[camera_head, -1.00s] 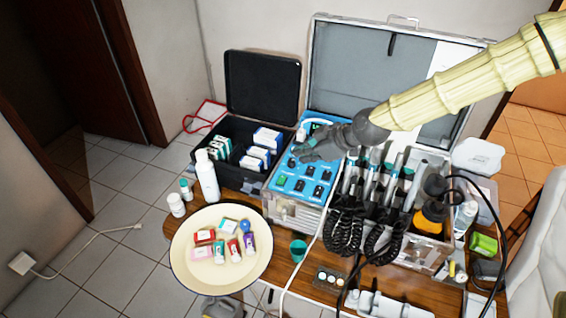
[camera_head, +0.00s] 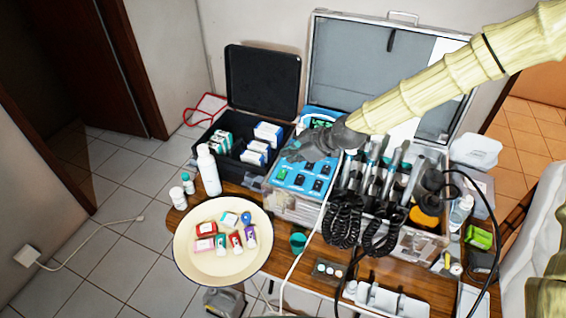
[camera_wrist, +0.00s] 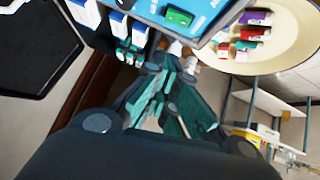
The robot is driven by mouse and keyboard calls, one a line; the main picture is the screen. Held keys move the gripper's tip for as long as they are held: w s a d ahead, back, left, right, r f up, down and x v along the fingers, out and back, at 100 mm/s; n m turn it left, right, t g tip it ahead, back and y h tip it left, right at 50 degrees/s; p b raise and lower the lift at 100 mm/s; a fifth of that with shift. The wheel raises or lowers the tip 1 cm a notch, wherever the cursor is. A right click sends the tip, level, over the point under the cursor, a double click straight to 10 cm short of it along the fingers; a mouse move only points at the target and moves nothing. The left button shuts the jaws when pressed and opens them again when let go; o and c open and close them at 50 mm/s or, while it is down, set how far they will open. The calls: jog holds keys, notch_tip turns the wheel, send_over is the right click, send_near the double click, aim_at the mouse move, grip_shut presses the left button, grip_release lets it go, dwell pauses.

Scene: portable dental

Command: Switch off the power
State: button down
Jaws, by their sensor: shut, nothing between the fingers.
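The blue control panel (camera_head: 318,170) is the top of the portable dental unit, with several black switches (camera_head: 299,180). A green switch (camera_head: 283,173) sits at its front left corner. The green switch also shows at the top of the wrist view (camera_wrist: 180,16), on the blue panel edge (camera_wrist: 212,14). My gripper (camera_head: 286,156) is shut and empty, over the left edge of the panel, just behind the green switch, and hides part of the panel. In the wrist view its fingers (camera_wrist: 165,85) point toward the panel's edge. Whether they touch the panel cannot be told.
A black case (camera_head: 262,82) with boxes stands left of the unit. Handpieces with coiled black cords (camera_head: 345,217) stand to its right. A white bottle (camera_head: 208,170) and a round cream tray (camera_head: 222,268) with small items are at the front left. The open silver lid (camera_head: 345,60) rises behind.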

aim_at(283, 173)
jog(key=p+x, duration=0.1)
jog(key=x, duration=0.3)
jog(key=shift+a+p, duration=0.1)
jog(key=shift+p, duration=0.25)
jog(key=shift+w+f+p, duration=0.15)
jog(key=shift+f+p, duration=0.35)
jog(key=shift+f, duration=0.5)
jog(key=shift+w+f+p, duration=0.15)
jog(key=shift+f+p, duration=0.3)
jog(key=shift+f, duration=0.5)
jog(key=shift+d, duration=0.2)
jog(key=shift+f, duration=0.1)
jog(key=shift+w+f+b, duration=0.15)
jog(key=shift+f+b, duration=0.2)
jog(key=shift+b, duration=0.55)
jog(key=shift+r, duration=0.2)
